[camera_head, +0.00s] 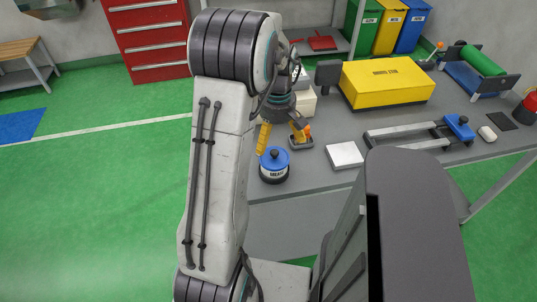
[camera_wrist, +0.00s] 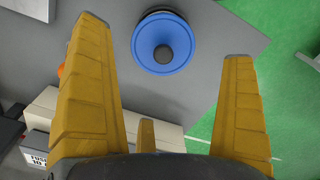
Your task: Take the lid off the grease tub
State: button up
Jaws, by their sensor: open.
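The grease tub (camera_head: 274,174) stands upright near the front-left edge of the grey bench. Its blue lid (camera_head: 275,160), with a dark round knob in the middle, sits on top. In the wrist view the lid (camera_wrist: 145,58) shows from above between the tips of my fingers, mostly hiding the tub beneath it. My gripper (camera_head: 281,142) has yellow fingers, spread wide and empty. In the head view it is above and behind the lid, apart from it. In the wrist view the fingers (camera_wrist: 163,38) lie on either side of the lid, not visibly touching it.
A small dark tray (camera_head: 300,143) with an orange item stands right beside the tub. A white pad (camera_head: 345,155), a metal frame with a blue block (camera_head: 459,126) and a yellow box (camera_head: 387,82) are farther right. The bench edge (camera_wrist: 254,62) and green floor lie close to the tub.

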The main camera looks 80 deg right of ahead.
aim_at(274, 152)
jog(key=n, duration=0.2)
jog(key=shift+n, duration=0.4)
jog(key=shift+f, duration=0.15)
jog(key=shift+w+a+f+p, duration=0.1)
jog(key=shift+f+p, duration=0.05)
jog(key=shift+f, duration=1.65)
jog(key=shift+w+f+p, duration=0.1)
jog(key=shift+f+p, duration=0.05)
jog(key=shift+f, duration=1.6)
jog(key=c, duration=0.8)
jog(key=shift+c, duration=0.3)
